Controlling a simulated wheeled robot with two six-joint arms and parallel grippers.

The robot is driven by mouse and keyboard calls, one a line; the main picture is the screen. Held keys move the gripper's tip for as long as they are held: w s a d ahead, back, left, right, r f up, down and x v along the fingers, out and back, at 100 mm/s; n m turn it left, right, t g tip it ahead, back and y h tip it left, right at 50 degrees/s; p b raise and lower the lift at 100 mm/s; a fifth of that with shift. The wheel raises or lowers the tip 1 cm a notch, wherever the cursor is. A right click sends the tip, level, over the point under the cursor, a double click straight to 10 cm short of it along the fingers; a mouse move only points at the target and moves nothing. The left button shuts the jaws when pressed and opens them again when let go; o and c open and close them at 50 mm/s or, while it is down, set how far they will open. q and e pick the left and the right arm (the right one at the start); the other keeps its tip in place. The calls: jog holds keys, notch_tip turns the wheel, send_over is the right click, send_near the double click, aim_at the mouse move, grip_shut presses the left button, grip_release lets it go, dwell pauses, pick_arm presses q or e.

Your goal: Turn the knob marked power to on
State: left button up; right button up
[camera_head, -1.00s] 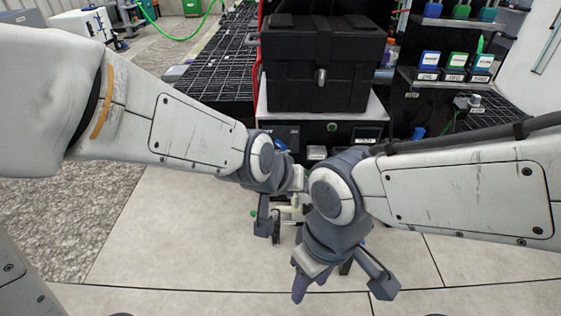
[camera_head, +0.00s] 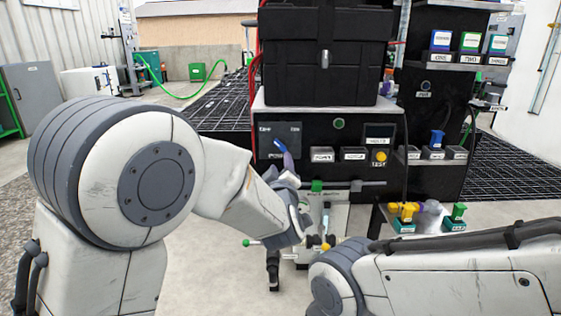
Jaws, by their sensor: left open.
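The black control panel (camera_head: 350,133) faces me under a big black case. At its left end is a blue knob (camera_head: 281,147), tilted up to the left, with small lettering around it that is too blurred to read surely. My left gripper (camera_head: 287,264) is open, pointing down in front of and below the panel. It is apart from the blue knob, and my left wrist partly covers the area just under the knob.
The black case (camera_head: 325,60) stands on the panel's housing. A yellow knob (camera_head: 381,156) and a round green button (camera_head: 339,123) are on the panel. Green and yellow valve handles (camera_head: 459,210) stand to the right. Black grating (camera_head: 220,110) lies behind on the left.

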aim_at(280, 147)
pick_arm(q)
jog(key=w+b, duration=0.2)
jog(key=w, duration=0.6)
jog(key=shift+w+f, duration=0.1)
jog(key=shift+w, duration=0.15)
jog(key=shift+w+b, duration=0.3)
jog(key=shift+w, duration=0.35)
grip_shut()
